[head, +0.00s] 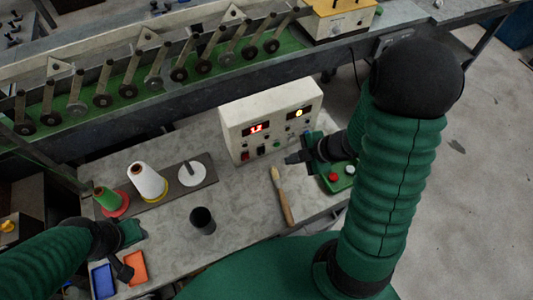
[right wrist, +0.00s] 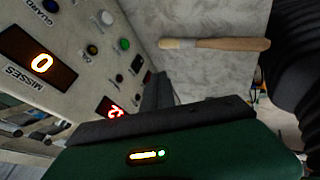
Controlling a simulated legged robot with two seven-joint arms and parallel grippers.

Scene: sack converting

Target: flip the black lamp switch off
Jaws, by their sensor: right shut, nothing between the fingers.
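The cream control box (head: 270,117) stands on the grey table with a red-lit display, a yellow-lit display and a row of small controls below. A small black control (head: 262,150) sits on its front between a red one and a green one. In the right wrist view, small black controls (right wrist: 135,65) show on the panel; I cannot tell which is the lamp switch. My right gripper (head: 290,158) is shut and empty, just in front of the panel's lower right part. Its dark fingers (right wrist: 158,92) show in the wrist view. My left gripper (head: 123,268) is at lower left; its jaws are unclear.
A wooden-handled brush (head: 282,198) lies in front of the box. A dark cup (head: 202,220), thread cones on a board (head: 180,193), and blue and orange trays (head: 136,267) are left.

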